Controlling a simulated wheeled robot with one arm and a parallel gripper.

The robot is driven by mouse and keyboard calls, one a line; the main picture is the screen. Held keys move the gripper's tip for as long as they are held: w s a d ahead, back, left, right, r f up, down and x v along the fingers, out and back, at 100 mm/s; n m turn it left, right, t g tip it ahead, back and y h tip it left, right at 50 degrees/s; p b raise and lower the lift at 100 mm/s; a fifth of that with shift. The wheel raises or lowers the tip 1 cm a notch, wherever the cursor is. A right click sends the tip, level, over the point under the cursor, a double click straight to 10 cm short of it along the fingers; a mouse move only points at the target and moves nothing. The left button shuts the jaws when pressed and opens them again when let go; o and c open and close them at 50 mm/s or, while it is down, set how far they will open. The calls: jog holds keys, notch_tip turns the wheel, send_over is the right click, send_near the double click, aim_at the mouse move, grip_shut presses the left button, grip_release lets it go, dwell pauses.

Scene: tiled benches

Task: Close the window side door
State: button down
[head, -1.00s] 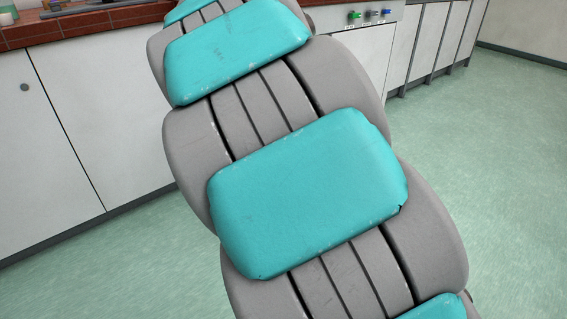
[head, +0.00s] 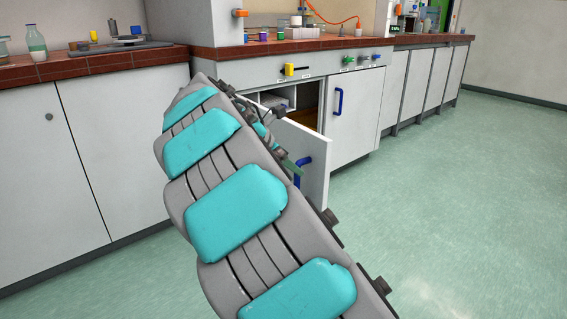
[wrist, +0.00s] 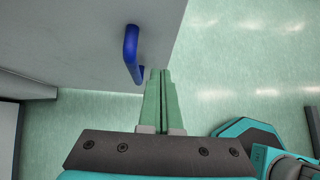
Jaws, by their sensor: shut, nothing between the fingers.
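A white cabinet door (head: 316,155) with a blue handle (head: 299,172) stands open under the bench in the head view, swung out toward me. In the wrist view the white door (wrist: 75,35) fills the upper left, with its blue handle (wrist: 131,52). My gripper (head: 296,168) is beside the door, partly hidden behind my arm. In the wrist view its green fingers (wrist: 162,72) are together and empty, just right of the handle near the door's edge. Whether they touch the door I cannot tell.
The neighbouring door (head: 355,112) with its own blue handle (head: 338,101) is shut. The open compartment (head: 306,100) shows a shelf inside. A tiled bench top (head: 270,47) with valves runs above. The green floor (head: 450,190) on the right is clear.

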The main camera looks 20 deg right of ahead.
aim_at(319, 173)
jog(key=shift+w+d+f, duration=0.2)
jog(key=shift+d+f, duration=0.05)
jog(key=shift+d, duration=0.65)
jog(key=shift+w+d+f, duration=0.25)
jog(key=shift+d, duration=0.6)
jog(key=shift+w+d+f, duration=0.2)
jog(key=shift+d+f, duration=0.05)
jog(key=shift+d, duration=0.65)
jog(key=shift+d, duration=0.1)
